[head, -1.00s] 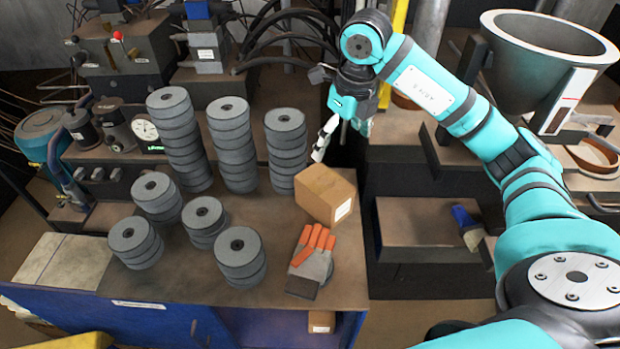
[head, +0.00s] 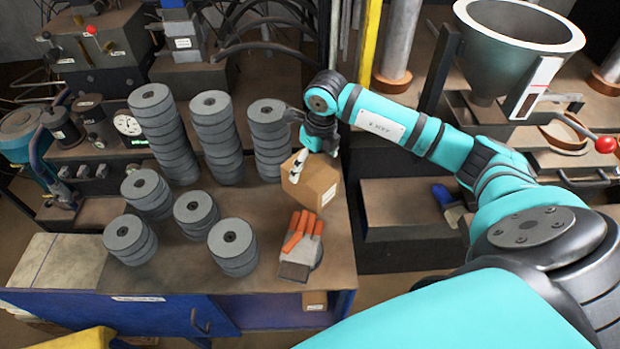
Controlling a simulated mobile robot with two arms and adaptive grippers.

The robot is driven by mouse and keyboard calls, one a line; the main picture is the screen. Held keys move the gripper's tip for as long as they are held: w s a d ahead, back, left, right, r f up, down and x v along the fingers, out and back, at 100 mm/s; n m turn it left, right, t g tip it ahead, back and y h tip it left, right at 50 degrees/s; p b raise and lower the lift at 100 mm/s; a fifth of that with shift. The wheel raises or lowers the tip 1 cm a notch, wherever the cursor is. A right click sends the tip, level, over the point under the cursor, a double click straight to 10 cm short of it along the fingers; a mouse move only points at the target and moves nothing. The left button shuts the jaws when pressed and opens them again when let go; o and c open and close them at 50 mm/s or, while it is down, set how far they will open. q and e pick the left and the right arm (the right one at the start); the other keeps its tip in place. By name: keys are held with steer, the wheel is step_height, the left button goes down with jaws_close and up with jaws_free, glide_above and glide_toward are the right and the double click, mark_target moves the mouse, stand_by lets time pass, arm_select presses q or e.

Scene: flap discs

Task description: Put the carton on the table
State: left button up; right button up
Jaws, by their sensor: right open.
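A brown cardboard carton (head: 315,190) with a white label rests on the brown table (head: 180,275), near its right edge and in front of a stack of grey flap discs. My right gripper (head: 297,172) is open, with its fingers pointing down at the carton's upper left part. A pale finger overlaps the carton in the picture; I cannot tell whether it touches. The other finger is largely hidden. My left gripper is not in view.
Several stacks of grey flap discs (head: 212,135) stand left of the carton. An orange and grey glove (head: 301,248) lies in front of it. Another carton (head: 315,300) sits low by the blue cabinet. A grey funnel (head: 515,45) is at upper right.

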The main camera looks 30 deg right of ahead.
mark_target(310, 168)
steer(key=f+p, duration=0.1)
steer(key=w+f+p, duration=0.1)
steer(key=f, duration=0.1)
steer(key=shift+f, duration=0.3)
steer(key=shift+w+f, duration=0.1)
steer(key=shift+f, duration=0.35)
steer(key=c, duration=1.6)
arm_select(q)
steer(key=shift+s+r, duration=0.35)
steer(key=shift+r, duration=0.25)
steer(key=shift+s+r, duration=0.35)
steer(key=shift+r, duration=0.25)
arm_select(e)
steer(key=shift+w+d+r, duration=0.1)
steer(key=shift+w+r, duration=0.05)
